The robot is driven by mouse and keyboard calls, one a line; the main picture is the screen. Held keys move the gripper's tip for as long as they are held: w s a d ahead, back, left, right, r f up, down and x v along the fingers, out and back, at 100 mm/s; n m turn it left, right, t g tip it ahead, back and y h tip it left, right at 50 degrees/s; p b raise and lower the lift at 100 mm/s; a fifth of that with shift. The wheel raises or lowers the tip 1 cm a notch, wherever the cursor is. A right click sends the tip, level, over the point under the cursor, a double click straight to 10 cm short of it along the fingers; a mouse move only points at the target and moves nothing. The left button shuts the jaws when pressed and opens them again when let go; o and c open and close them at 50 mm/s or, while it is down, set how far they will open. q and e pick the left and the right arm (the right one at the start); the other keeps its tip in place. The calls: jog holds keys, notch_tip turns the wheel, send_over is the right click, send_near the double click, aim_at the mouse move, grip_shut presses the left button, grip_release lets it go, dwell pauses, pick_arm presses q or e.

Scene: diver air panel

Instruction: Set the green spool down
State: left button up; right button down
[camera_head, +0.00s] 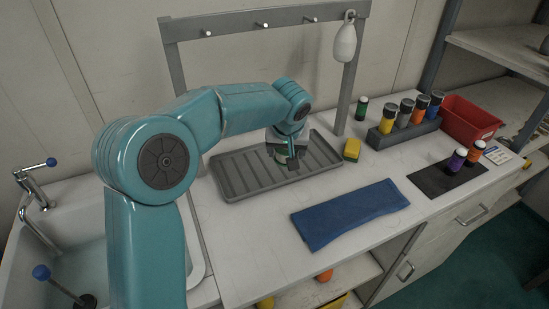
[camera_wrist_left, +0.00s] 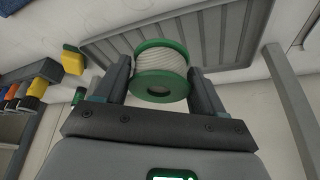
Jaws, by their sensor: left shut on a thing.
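The green spool (camera_wrist_left: 160,72), with green flanges and white line wound on it, is between the two fingers of my left gripper (camera_wrist_left: 160,88) in the left wrist view. The fingers are shut on its sides. In the head view my left gripper (camera_head: 287,148) is over the grey ribbed tray (camera_head: 235,175), pointing down, and the spool (camera_head: 284,158) is partly hidden by it. I cannot tell whether the spool touches the tray. My right gripper is not in view.
A yellow sponge (camera_head: 352,149) sits right of the tray, and a blue cloth (camera_head: 350,213) lies in front. A rack of bottles (camera_head: 403,132), a red bin (camera_head: 468,119) and a dark mat (camera_head: 437,183) are farther right. A grey frame (camera_head: 353,75) with pegs stands behind the tray. A sink (camera_head: 80,225) is at left.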

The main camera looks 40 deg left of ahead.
pick_arm(q)
jog(key=a+r+n+g+y+p, duration=0.15)
jog(key=a+r+n, duration=0.25)
jog(key=a+r, duration=0.45)
send_over(256, 173)
jog(key=d, duration=0.1)
jog(key=shift+h, duration=0.35)
jog(key=f, duration=1.7)
jog(key=shift+s+d, duration=0.2)
jog(key=shift+s, duration=0.2)
notch_tip(256, 173, down, 4)
jog(key=shift+p, duration=0.45)
jog(key=shift+f, duration=0.3)
